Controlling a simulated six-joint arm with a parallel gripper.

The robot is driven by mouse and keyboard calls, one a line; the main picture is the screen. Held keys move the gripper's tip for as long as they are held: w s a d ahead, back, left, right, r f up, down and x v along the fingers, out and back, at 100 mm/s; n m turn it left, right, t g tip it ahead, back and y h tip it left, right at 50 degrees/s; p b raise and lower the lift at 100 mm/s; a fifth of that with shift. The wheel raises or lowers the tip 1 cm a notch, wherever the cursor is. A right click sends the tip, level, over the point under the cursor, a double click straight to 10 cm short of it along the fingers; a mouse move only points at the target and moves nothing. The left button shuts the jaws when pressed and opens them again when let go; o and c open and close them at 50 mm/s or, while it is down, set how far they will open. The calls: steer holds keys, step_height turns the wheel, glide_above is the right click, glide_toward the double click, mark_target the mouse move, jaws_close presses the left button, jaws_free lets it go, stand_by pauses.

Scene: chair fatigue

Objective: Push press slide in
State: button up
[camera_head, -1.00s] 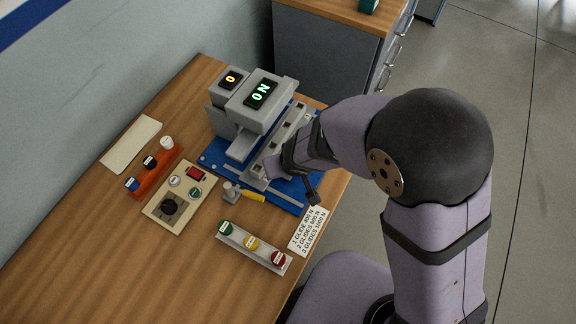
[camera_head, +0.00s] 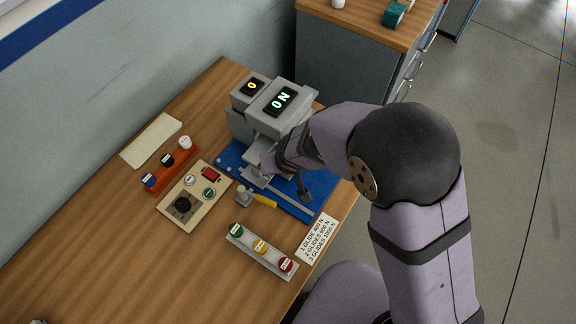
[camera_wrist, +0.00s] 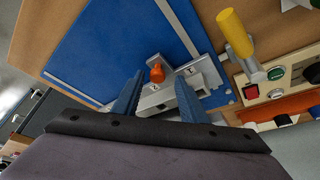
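The grey press (camera_head: 272,108) stands on a blue base plate (camera_head: 315,185), with lit displays reading "0" and "ON". The grey slide (camera_head: 255,172) lies at the press's lower front, partly hidden by my arm. In the wrist view the slide (camera_wrist: 205,78) shows as a silver bar lying across the blue plate, with an orange knob (camera_wrist: 157,73) on it. My gripper (camera_wrist: 158,82) is open, its two blue fingers apart at the slide with the knob between their tips. I cannot tell whether they touch it. My arm hides most of the gripper in the head view.
A yellow-handled lever (camera_head: 265,201) sits beside the plate. A control panel (camera_head: 192,192), an orange rack (camera_head: 170,168), a rack of coloured pieces (camera_head: 260,248) and a printed card (camera_head: 317,238) lie on the table. A cabinet (camera_head: 340,60) stands behind.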

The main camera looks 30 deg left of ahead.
steer(key=shift+d, duration=0.15)
steer(key=p+v, duration=0.1)
steer(key=v, duration=0.6)
steer(key=shift+r, duration=0.15)
stand_by(0.6)
